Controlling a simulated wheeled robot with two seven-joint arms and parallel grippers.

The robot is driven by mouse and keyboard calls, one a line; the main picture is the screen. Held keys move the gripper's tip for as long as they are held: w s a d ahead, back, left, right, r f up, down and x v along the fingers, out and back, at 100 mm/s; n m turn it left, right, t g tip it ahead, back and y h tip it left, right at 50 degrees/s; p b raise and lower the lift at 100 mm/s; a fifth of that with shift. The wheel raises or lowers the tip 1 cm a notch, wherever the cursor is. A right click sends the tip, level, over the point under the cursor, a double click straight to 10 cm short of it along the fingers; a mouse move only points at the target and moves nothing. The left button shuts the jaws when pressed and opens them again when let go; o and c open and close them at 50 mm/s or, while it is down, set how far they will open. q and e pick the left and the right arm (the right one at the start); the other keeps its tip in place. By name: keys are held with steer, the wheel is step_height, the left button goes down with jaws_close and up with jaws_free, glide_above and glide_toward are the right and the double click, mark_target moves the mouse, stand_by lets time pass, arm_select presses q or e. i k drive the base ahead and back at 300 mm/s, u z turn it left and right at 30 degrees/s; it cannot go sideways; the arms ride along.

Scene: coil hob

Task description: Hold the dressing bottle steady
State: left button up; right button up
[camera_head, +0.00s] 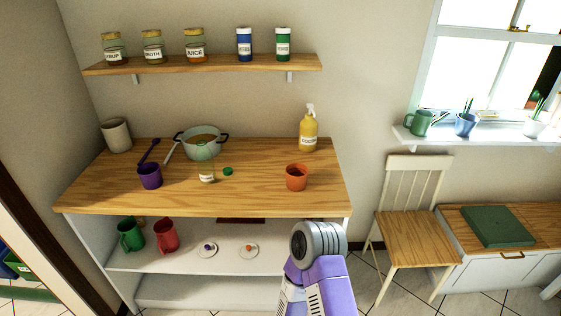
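A yellow bottle (308,132) with a white top stands upright at the back right of the wooden counter; its label is too small to read surely. A small clear jar (206,172) with a white label stands open near the counter's middle, a green lid (228,171) lying to its right. I cannot tell which is the dressing bottle. No gripper touches either. A purple and grey link of my arm rises at bottom centre-right, below the counter's front edge; no fingers show. Neither gripper is in view.
A pot (201,149), a purple cup (150,177), an orange cup (296,178) and a beige canister (117,136) stand on the wooden counter (250,200). Labelled jars line the wall shelf (215,64). A chair (412,225) stands right. The counter's front right is clear.

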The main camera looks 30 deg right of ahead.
mark_target(205, 157)
steer(key=z, duration=0.3)
steer(key=i, duration=1.05)
steer(key=u, duration=0.35)
